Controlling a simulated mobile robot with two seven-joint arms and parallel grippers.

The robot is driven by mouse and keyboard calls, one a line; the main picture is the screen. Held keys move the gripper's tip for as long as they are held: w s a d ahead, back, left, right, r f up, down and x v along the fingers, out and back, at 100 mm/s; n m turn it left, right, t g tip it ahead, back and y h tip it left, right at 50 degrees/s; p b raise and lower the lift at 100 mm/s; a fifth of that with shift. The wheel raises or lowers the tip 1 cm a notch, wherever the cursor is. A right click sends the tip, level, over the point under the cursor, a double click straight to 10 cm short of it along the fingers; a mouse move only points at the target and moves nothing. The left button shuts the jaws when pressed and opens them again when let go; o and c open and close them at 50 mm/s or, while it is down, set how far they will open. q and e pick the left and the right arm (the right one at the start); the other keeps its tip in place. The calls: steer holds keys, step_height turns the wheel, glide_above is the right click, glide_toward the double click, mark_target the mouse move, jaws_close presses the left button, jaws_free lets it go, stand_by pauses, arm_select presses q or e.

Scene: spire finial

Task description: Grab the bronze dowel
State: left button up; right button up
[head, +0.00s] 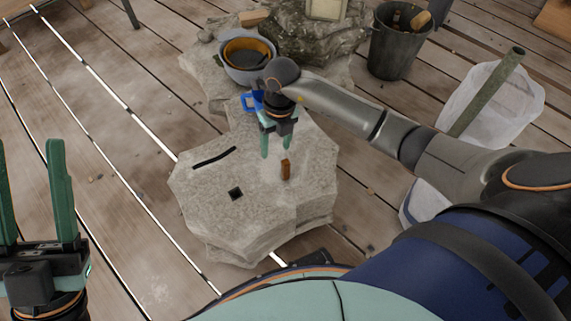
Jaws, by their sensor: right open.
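The bronze dowel (286,169) is a small brown-orange peg standing upright on the pale stone block (270,205). My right gripper (275,152) points down over the block, just behind and a little left of the dowel in the head view. Its green fingers are apart with nothing between them, and it does not appear to touch the dowel. My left gripper (33,150) is at the left edge, far from the block. Its fingers point up, spread and empty.
Behind stand a grey bowl (234,73) with a yellow-orange rim inside, a blue object (248,101) and mossy rock. A dark bucket (396,45) and a white sack (490,105) stand at right.

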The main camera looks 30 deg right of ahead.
mark_target(286, 162)
steer(key=shift+h, duration=0.6)
steer(key=f+b, duration=0.1)
steer(key=f, duration=0.1)
steer(key=d+f+b, duration=0.1)
steer(key=f, duration=0.1)
steer(key=w+d+f+b, duration=0.1)
steer(key=f, duration=0.2)
steer(key=shift+d+f, duration=0.1)
steer(key=shift+d, duration=0.15)
steer(key=f+b, duration=0.2)
steer(key=f, duration=0.1)
steer(key=f+b, duration=0.1)
steer(key=shift+s+d+f, duration=0.2)
steer(key=shift+s+d, duration=0.05)
steer(key=shift+f, duration=0.3)
steer(key=shift+c, duration=0.2)
jaws_close()
steer(key=shift+r, duration=0.1)
